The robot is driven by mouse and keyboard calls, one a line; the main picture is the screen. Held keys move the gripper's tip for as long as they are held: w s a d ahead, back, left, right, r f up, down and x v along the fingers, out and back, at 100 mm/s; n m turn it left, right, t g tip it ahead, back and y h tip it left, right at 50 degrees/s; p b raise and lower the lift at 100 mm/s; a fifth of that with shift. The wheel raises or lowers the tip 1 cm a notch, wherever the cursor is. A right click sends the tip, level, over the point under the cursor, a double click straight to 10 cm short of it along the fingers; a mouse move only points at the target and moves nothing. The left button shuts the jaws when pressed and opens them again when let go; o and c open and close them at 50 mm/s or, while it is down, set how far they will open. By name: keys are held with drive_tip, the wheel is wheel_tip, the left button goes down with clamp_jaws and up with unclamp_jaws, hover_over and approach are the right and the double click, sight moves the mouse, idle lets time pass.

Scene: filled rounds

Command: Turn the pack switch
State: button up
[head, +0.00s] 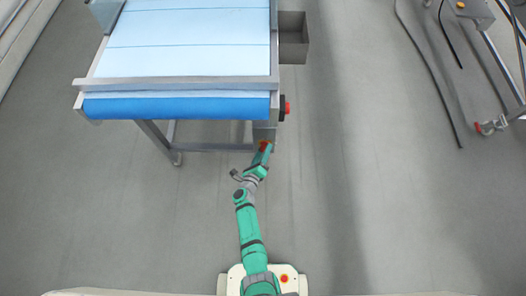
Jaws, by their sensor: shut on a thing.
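My green arm reaches forward from my base to the front right leg of the conveyor table. My gripper (264,152) is at the face of a grey box (264,132) below the right end of the belt. It is shut on a small orange-red part there, which I take to be the pack switch (265,145). The gripper hides most of the switch, so its angle cannot be read.
The conveyor (190,42) has a white and blue belt. A red button (288,108) sticks out at its right side, and a grey bin (293,38) hangs farther back. A cart frame (505,110) and dark cables lie at the right. The floor between is clear.

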drive_tip(key=shift+f+n+h, duration=0.1)
drive_tip(key=shift+n+h, duration=0.2)
drive_tip(key=shift+n, duration=0.1)
idle(0.3)
drive_tip(key=o, duration=1)
drive_tip(key=shift+o, duration=0.2)
drive_tip(key=shift+s, duration=0.1)
drive_tip(key=v, duration=1)
drive_tip(key=shift+s+a, duration=0.15)
drive_tip(key=shift+s, duration=0.1)
